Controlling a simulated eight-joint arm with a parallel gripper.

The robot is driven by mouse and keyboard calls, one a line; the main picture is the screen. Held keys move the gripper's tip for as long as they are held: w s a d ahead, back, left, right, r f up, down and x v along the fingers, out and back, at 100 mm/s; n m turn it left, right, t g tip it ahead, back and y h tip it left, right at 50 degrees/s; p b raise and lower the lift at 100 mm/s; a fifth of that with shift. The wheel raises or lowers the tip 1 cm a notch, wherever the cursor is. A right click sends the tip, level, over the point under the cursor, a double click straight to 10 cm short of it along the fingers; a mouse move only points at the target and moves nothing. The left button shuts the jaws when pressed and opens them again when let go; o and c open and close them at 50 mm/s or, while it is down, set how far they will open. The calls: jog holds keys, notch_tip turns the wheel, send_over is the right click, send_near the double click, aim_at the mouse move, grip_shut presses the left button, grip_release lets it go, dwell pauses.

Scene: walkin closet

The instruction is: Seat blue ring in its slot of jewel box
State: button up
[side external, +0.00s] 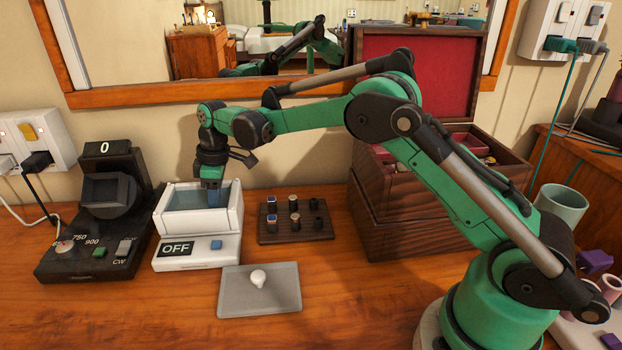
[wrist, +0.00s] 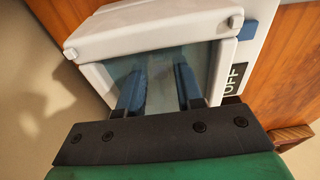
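My gripper (side external: 212,190) points down into the water-filled basin of a white cleaner (side external: 196,252) whose display reads OFF. In the wrist view my gripper (wrist: 160,92) has two blue fingers standing apart inside the basin, with no object clearly visible between them. The jewel box (side external: 400,222) is dark wood with a raised, red-lined lid (side external: 430,72). It stands to the right of the cleaner, and my arm partly covers its open top. I cannot make out the blue ring or its slot in either view.
A grey lid with a white knob (side external: 258,281) lies in front. A black device (side external: 92,250) is at left, a mirror behind, and a pale green cup (side external: 562,202) at right.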

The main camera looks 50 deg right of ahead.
grip_shut()
jog(key=shift+r, duration=0.1)
jog(key=shift+r, duration=2.2)
